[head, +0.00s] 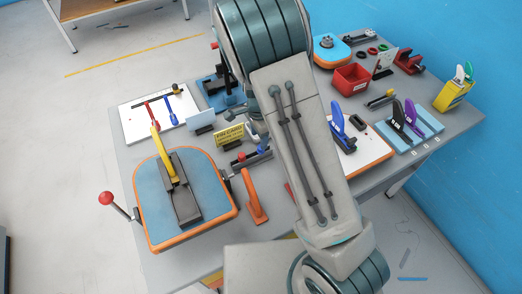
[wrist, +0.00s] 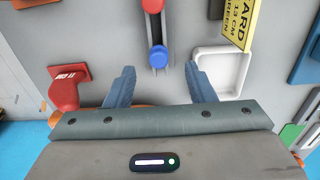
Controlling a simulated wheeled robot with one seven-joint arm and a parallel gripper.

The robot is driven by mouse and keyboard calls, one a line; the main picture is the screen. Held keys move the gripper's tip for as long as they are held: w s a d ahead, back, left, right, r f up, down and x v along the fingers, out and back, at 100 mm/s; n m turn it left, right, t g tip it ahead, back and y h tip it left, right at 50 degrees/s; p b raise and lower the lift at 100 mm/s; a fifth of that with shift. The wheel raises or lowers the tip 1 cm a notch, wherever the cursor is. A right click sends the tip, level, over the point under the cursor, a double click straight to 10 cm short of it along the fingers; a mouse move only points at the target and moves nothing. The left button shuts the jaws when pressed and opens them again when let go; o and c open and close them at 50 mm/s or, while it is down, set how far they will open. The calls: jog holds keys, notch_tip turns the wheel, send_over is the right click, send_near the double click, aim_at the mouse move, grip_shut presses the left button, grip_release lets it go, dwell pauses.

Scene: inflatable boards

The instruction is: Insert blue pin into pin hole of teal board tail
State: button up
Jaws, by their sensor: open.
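In the wrist view my gripper (wrist: 159,75) is open, its two blue-grey fingers well apart with nothing held between them. A blue round-headed piece, which looks like the blue pin (wrist: 158,57), lies past the fingertips, near the middle of the gap, on a grey strip. A red piece (wrist: 153,5) is on the same strip. In the head view a board with a blue-teal top and orange rim (head: 147,205) lies at the front left, a dark block with a yellow handle (head: 160,150) on it. I cannot make out a pin hole. My arm hides my gripper there.
In the wrist view a white tray (wrist: 201,60) and a yellow sign (wrist: 238,22) are right of the blue piece, and a red object (wrist: 66,88) is left. In the head view an orange tool (head: 253,197), a red bin (head: 352,78) and upright fins (head: 397,112) crowd the table.

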aim_at(261, 151)
jog(key=f+b, duration=0.2)
jog(key=f, duration=0.1)
jog(key=f+b, duration=0.1)
jog(key=shift+d+f+b, duration=0.25)
jog(key=shift+f+b, duration=0.05)
jog(key=shift+f, duration=0.05)
jog(key=shift+r, duration=0.1)
jog(key=c, duration=1)
